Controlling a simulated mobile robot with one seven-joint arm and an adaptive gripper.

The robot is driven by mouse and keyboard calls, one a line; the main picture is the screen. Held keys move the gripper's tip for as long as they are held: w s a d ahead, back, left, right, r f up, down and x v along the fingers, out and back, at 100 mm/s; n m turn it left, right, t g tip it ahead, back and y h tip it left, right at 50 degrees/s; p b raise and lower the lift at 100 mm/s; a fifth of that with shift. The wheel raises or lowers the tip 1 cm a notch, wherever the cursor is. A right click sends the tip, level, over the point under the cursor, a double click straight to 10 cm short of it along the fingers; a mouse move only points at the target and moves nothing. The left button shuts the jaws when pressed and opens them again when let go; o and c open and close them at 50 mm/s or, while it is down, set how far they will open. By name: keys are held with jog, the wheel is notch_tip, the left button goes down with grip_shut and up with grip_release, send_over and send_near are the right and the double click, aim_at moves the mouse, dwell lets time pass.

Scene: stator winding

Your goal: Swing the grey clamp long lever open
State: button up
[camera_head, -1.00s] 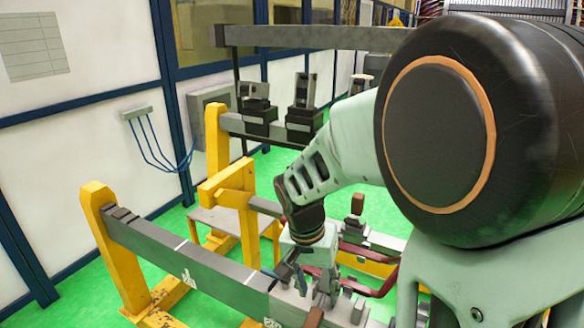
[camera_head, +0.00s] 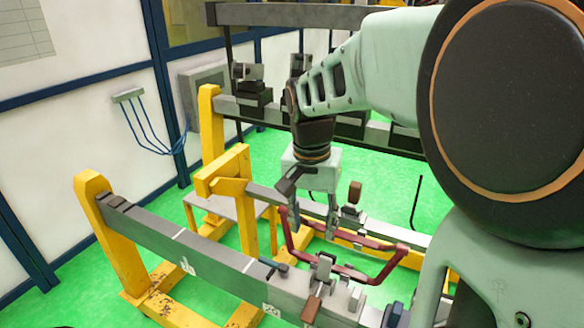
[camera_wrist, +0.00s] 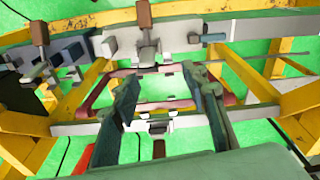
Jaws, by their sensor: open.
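A grey clamp (camera_head: 323,270) with a brown-tipped lever (camera_head: 312,309) sits on the near beam, its lever towards the camera. In the wrist view a clamp (camera_wrist: 150,48) with a brown grip (camera_wrist: 143,13) stands on the beam at the top. A second clamp (camera_head: 351,217) with a brown grip (camera_head: 355,191) is on the beam behind. I cannot tell for certain which is the long lever. My gripper (camera_head: 312,226) points down, open and empty, behind the near beam and left of the second clamp. Its fingers (camera_wrist: 163,82) are spread in the wrist view.
A dark red coil (camera_head: 392,265) spans the space between the near beam (camera_head: 190,250) and the rear beam, close below my fingers. Yellow posts (camera_head: 110,230) hold the beams. Green floor shows between them.

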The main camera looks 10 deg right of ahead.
jog(key=w+d+r+t, duration=0.1)
jog(key=w+r+t, duration=0.2)
jog(key=w, duration=0.5)
jog(key=shift+r+m+t, duration=0.4)
jog(key=shift+r, duration=0.5)
jog(key=shift+y+b, duration=0.3)
